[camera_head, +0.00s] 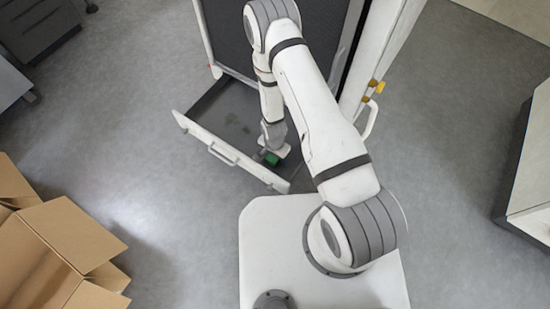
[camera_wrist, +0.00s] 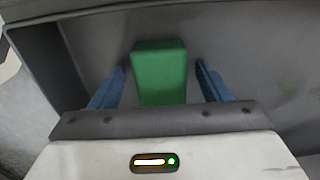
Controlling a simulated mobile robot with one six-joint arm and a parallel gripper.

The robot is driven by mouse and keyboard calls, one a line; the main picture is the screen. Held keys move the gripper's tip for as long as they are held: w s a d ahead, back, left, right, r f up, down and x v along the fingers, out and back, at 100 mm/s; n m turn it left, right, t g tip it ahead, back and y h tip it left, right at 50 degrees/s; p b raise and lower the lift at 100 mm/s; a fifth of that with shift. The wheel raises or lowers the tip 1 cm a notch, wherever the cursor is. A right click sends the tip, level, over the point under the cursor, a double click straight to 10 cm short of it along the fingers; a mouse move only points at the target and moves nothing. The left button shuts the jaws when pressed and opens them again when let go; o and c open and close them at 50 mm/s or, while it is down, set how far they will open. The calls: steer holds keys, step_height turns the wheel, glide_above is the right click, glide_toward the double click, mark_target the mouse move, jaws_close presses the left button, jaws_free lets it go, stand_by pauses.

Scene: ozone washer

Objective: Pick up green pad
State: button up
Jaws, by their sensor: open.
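The green pad (camera_wrist: 160,76) is a small green block. In the wrist view it stands between the two blue fingers of my gripper (camera_wrist: 161,82), with a gap on each side. My gripper is open and not closed on it. Part of the pad is hidden by my gripper there.
The drawer's front panel with its handle (camera_head: 222,154) lies close to my gripper. The tall machine (camera_head: 328,30) stands behind. Cardboard boxes (camera_head: 60,245) lie on the floor at the left, and a cabinet (camera_head: 530,160) stands at the right. The floor between is clear.

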steer(key=c, duration=1.1)
steer(key=shift+r, duration=0.1)
step_height(320, 180, up, 10)
steer(key=p, duration=0.3)
steer(key=shift+p, duration=0.35)
